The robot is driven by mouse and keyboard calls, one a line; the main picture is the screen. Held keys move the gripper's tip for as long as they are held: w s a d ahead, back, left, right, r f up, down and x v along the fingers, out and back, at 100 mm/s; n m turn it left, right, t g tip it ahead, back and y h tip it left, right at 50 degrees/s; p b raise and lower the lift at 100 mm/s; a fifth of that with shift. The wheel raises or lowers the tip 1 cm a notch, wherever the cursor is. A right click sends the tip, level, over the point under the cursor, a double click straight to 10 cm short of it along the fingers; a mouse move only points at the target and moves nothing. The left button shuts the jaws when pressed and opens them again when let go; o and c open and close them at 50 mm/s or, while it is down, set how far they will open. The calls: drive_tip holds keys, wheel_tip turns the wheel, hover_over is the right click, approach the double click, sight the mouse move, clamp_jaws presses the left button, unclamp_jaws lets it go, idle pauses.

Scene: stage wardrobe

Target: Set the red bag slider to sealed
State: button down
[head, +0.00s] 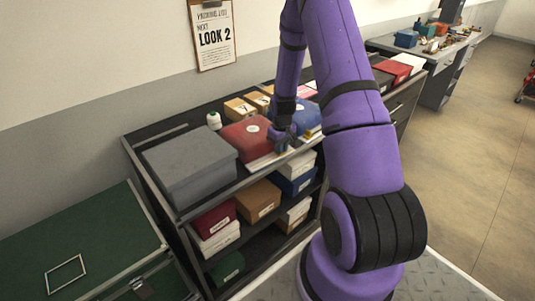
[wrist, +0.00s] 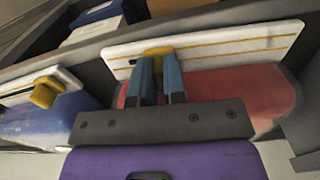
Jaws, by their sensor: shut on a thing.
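The red bag (head: 246,138) lies on the shelf unit's top with a round white mark on it. Its white strip (head: 265,161) runs along the front edge. In the wrist view, the red bag (wrist: 235,92) lies behind my gripper, and its strip (wrist: 240,43) carries yellow lines. The yellow slider (wrist: 157,51) sits on this strip, left of its middle in this view. My gripper (wrist: 159,62) has its two blue-grey fingers closed at the slider, partly hiding it. In the head view my gripper (head: 281,145) is at the bag's front right.
A blue bag (head: 303,118) lies beside the red one; its own yellow slider (wrist: 45,93) shows in the wrist view. A large grey box (head: 190,163) stands left of the red bag. Boxes fill the lower shelves.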

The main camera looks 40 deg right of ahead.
sight(289, 150)
drive_tip(key=shift+d, duration=2.05)
drive_tip(key=shift+s, duration=0.1)
drive_tip(key=c, duration=1.2)
unclamp_jaws()
drive_tip(key=shift+o, duration=0.2)
wheel_tip(289, 150, up, 11)
drive_tip(key=shift+f, duration=0.1)
